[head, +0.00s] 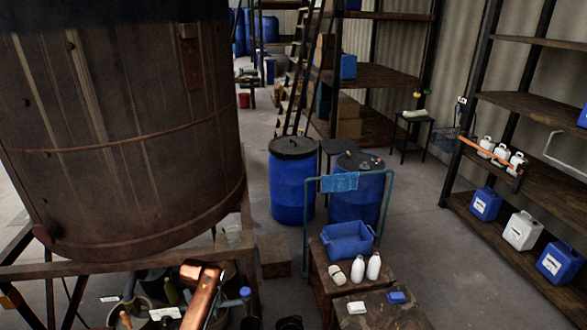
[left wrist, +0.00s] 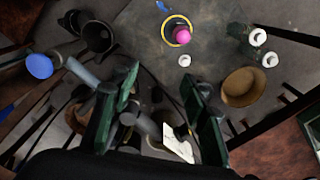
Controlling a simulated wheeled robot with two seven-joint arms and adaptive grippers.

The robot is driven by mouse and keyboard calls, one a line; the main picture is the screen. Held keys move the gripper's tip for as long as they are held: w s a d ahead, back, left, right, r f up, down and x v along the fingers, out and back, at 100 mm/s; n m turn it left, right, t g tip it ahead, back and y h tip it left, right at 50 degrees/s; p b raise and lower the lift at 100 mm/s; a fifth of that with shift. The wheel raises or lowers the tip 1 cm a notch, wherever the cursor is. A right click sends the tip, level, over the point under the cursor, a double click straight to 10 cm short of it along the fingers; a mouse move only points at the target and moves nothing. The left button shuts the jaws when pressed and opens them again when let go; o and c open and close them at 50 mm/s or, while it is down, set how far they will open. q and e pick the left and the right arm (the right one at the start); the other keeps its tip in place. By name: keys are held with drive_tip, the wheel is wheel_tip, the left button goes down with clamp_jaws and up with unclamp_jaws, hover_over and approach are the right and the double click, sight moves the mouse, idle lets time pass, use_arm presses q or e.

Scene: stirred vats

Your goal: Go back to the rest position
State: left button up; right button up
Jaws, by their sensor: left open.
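My left gripper (left wrist: 165,80) shows in the left wrist view as two green fingers standing well apart, with nothing held between them. Past the fingers are dark cables or handles, a grey rod and a white label (left wrist: 178,145); I cannot tell what the label is on. I cannot make out the left gripper in the head view. My right gripper is in neither view.
A big rusty vat (head: 120,120) on a frame fills the left of the head view. Shelves (head: 540,110) line the right. A tan bowl (left wrist: 242,88) and dark pot (left wrist: 97,37) lie near the left gripper.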

use_arm(q)
drive_tip(key=s+a+f+m+t, duration=0.15)
drive_tip(key=s+f, duration=0.35)
drive_tip(key=s, duration=0.5)
drive_tip(key=s+f+m, duration=0.3)
drive_tip(key=s+f, duration=0.2)
drive_tip(key=s, duration=0.4)
drive_tip(key=s+a+r+m+t+y, duration=0.15)
drive_tip(key=s+r, duration=0.25)
drive_tip(key=s, duration=0.7)
drive_tip(key=s+a+r+m+h, duration=0.1)
drive_tip(key=s+r+m, duration=0.25)
drive_tip(key=s, duration=0.85)
wheel_tip(320, 180, down, 37)
drive_tip(key=s+d+b, duration=0.1)
drive_tip(key=b, duration=0.7)
drive_tip(key=s+f+g+b, duration=0.1)
drive_tip(key=s+f+b, duration=0.2)
drive_tip(key=s+f, duration=0.7)
drive_tip(key=s+f+g+b, duration=0.1)
drive_tip(key=s+f+b, duration=0.2)
drive_tip(key=s+f, duration=0.7)
wheel_tip(320, 180, down, 5)
drive_tip(key=shift+s+d+f+b, duration=0.15)
drive_tip(key=shift+d+b, duration=0.15)
drive_tip(key=shift+d, duration=0.05)
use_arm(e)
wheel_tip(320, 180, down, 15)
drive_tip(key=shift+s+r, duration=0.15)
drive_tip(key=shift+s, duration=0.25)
